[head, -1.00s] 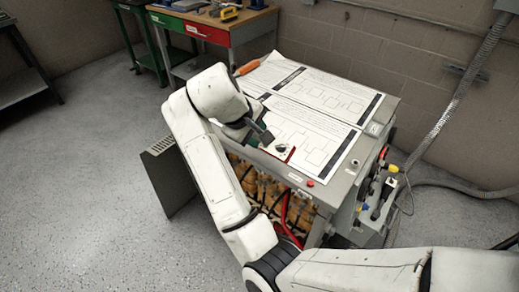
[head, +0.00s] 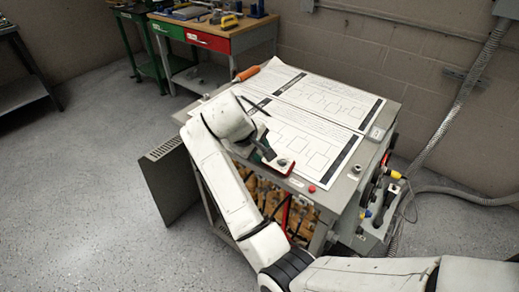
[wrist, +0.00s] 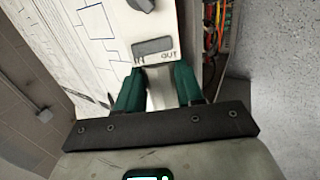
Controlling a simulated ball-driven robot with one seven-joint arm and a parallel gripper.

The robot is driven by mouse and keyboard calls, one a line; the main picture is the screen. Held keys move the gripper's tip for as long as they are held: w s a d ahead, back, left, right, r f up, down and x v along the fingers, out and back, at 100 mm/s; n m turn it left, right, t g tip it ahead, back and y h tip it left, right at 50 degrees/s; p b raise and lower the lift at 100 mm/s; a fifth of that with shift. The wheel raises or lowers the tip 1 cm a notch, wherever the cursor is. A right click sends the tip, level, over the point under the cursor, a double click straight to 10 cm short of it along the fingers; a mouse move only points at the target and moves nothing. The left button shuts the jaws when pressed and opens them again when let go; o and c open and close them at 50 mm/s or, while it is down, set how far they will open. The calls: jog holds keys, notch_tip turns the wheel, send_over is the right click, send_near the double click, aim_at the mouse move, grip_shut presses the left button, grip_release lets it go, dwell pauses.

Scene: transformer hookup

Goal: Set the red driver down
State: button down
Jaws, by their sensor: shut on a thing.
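The red driver (head: 283,164) shows in the head view as a small box with a pale face, a dark knob and red edges. My gripper (head: 268,154) is shut on it, over the near edge of the grey cabinet top (head: 352,172). In the wrist view my teal fingers (wrist: 158,88) close around its end, and its pale face (wrist: 126,38) shows a dark knob, a grey inset and the letters IN and OUT. I cannot tell whether its underside touches the cabinet top.
Printed diagram sheets (head: 318,98) cover most of the cabinet top. An orange handle (head: 247,73) lies at its back left. A red button (head: 312,188) sits on the front edge, above an open front with wiring. A workbench (head: 212,35) stands behind.

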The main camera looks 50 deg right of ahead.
jog(key=c, duration=1)
grip_release()
jog(key=shift+f, duration=0.1)
jog(key=p+v, duration=0.3)
jog(key=v, duration=0.9)
